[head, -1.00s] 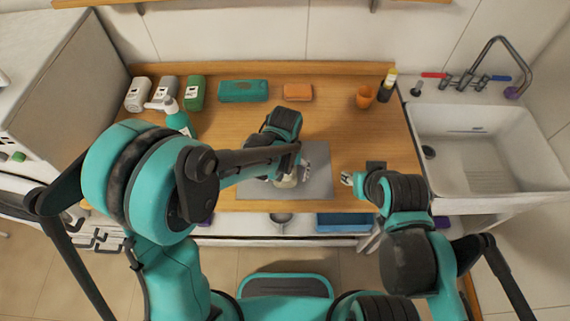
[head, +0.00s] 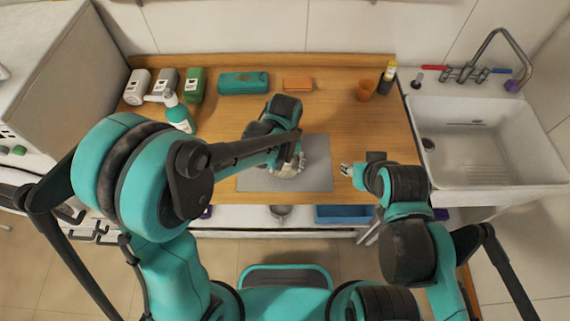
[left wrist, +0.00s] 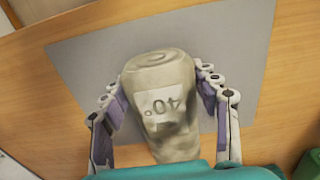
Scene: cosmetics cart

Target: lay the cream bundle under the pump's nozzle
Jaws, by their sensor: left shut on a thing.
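The cream bundle (left wrist: 165,105) is a pale rolled thing with a white label reading "40". In the left wrist view it sits between the two fingers of my left gripper (left wrist: 165,100), which is shut on it. In the head view my left gripper (head: 290,166) and the bundle (head: 284,171) are over the grey mat; the arm partly hides them. The pump (head: 180,116) is a teal bottle with a white top at the left of the counter, its nozzle pointing left. My right gripper (head: 347,170) is at the mat's right; its finger opening is unclear.
The grey mat (head: 315,178) lies at the counter's front middle. White, grey and green bottles (head: 195,85), a teal case (head: 243,83) and an orange block (head: 297,84) stand along the back. An orange cup (head: 365,90) and a sink (head: 485,145) are right.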

